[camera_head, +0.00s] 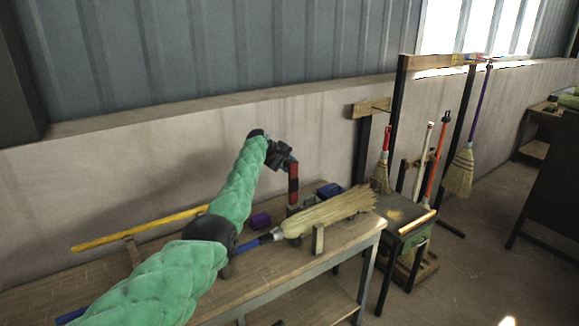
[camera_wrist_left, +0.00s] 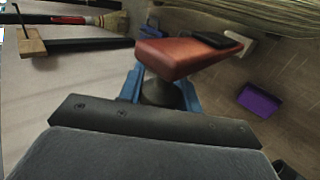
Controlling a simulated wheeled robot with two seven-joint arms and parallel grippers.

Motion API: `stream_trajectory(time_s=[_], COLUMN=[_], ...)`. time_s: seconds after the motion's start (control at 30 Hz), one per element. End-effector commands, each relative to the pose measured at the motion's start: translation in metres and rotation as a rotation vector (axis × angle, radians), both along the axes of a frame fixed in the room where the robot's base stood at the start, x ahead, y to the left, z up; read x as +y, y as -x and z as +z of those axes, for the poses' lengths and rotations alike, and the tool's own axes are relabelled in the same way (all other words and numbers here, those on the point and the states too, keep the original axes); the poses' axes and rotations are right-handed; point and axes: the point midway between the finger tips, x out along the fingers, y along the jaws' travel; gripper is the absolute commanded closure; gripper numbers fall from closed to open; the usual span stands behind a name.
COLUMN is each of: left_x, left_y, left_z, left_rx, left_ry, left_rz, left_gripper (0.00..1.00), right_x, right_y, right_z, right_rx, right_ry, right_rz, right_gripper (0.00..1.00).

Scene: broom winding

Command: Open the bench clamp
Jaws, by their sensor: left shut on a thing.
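The bench clamp's red handle (camera_head: 293,181) stands upright over the workbench (camera_head: 270,272), behind the broom head. It also shows as a red-brown bar with a black patch in the left wrist view (camera_wrist_left: 180,57). My left gripper (camera_head: 288,161) is at the top of this handle and shut on it; its blue fingers (camera_wrist_left: 160,92) are on either side of the handle's near end. The broom (camera_head: 330,212) lies on the bench, its straw head toward the right and its blue handle toward the left. The clamp's lower part is partly hidden. My right gripper is not in view.
A purple block (camera_head: 260,220) and a blue object (camera_head: 328,190) lie near the clamp. A wooden post (camera_head: 319,238) stands at the front edge by the broom. A yellow stick (camera_head: 140,228) lies at the back left. Several finished brooms hang on a rack (camera_head: 395,100) at right.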

Motion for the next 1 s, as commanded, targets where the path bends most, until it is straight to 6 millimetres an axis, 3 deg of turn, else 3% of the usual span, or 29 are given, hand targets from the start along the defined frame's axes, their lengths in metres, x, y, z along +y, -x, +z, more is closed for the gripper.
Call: stream_trajectory(time_s=[0.33,0.5,0.53,0.6,1.0], left_x=[-0.001,-0.001,-0.001,-0.001,0.002], left_y=[0.001,0.001,0.001,0.001,0.002], left_z=[-0.001,-0.001,-0.001,-0.001,0.0], left_rx=[0.014,0.015,0.015,0.015,0.014], left_ry=[0.012,0.011,0.011,0.011,0.01], left_rz=[0.0,0.0,0.0,0.0,-0.001], left_gripper=[1.0,1.0,0.6,0.46,0.45], right_x=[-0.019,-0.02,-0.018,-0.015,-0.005], right_y=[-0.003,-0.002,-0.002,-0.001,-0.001], right_z=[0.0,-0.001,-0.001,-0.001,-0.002], right_rx=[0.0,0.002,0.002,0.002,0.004], right_ry=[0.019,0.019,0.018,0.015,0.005], right_rz=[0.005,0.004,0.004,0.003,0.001], right_gripper=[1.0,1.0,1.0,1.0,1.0])
